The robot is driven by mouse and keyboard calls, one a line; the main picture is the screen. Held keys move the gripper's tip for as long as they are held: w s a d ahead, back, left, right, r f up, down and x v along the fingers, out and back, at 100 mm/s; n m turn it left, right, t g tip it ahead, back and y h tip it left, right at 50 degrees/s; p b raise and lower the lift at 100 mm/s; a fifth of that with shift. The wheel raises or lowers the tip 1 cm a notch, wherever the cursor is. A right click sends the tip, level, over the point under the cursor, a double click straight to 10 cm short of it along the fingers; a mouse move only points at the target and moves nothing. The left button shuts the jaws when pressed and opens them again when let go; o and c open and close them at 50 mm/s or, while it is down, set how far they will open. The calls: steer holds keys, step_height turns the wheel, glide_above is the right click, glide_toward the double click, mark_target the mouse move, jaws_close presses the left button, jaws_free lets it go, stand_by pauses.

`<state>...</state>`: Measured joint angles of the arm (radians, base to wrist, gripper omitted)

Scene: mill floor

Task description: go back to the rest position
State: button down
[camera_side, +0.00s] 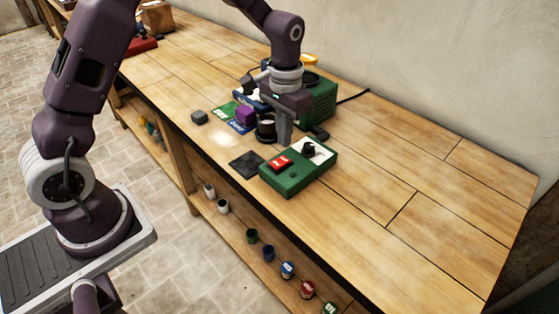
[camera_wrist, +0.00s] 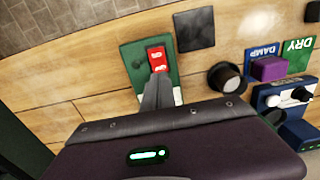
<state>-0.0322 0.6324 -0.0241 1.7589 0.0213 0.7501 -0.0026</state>
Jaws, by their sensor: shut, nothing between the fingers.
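I cannot tell whether the tips touch anything. In the wrist view the fingers and palm hide part of the box.
A black square (camera_side: 246,160) lies left of the box. A green machine (camera_side: 319,102) stands behind my gripper. The bench's right side (camera_side: 420,175) is clear.

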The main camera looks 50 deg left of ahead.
steer(key=shift+r, duration=1.2)
steer(key=s+r+t, duration=0.3)
steer(key=s+r, duration=1)
steer(key=r, duration=0.2)
steer(key=s+t, duration=0.2)
steer(key=s, duration=1.1)
steer(key=shift+d+r+t, duration=0.25)
steer(key=shift+d+t, duration=0.05)
